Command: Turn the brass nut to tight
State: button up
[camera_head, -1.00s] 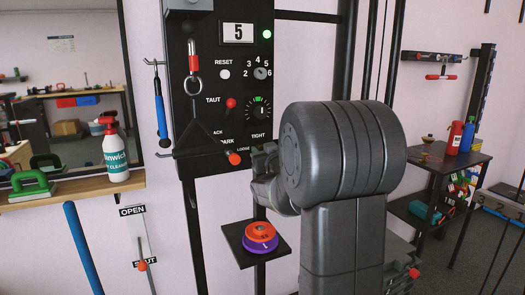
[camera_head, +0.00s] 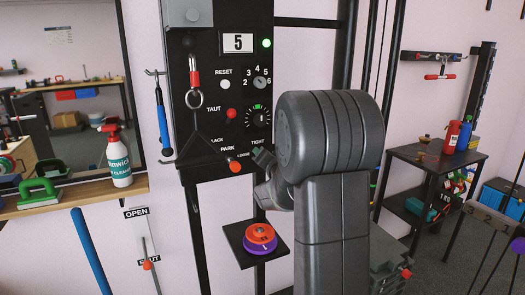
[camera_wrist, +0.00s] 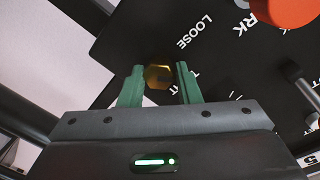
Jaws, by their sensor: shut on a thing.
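The brass nut (camera_wrist: 158,76) is a gold hexagon on the black panel in the wrist view, between the white words LOOSE and TIGHT. My gripper (camera_wrist: 160,72) has its two green fingers on either side of the nut and is shut on it. In the head view my gripper (camera_head: 262,158) is tilted at the panel's lower right edge, by the TIGHT and LOOSE labels. There the nut is hidden by my gripper and arm.
The black panel (camera_head: 205,130) carries a counter reading 5, a lit green lamp (camera_head: 266,43), a red-orange knob (camera_head: 234,165) near PARK, and a dial (camera_head: 258,116). Below, a small black shelf (camera_head: 236,232) holds orange and purple discs (camera_head: 260,237). A spray bottle (camera_head: 118,158) stands left.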

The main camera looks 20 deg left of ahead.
jog(key=shift+m+g+p, duration=0.3)
jog(key=shift+m+p, duration=2.1)
jog(key=shift+m, duration=1.1)
jog(key=shift+f, duration=0.1)
jog(key=o, duration=1)
jog(key=shift+w, duration=0.1)
jog(key=shift+c, duration=0.2)
jog(key=shift+d, duration=0.1)
jog(key=v, duration=1.3)
jog(key=shift+s+d+b, duration=0.25)
jog(key=shift+d+b, duration=0.1)
jog(key=shift+b, duration=0.1)
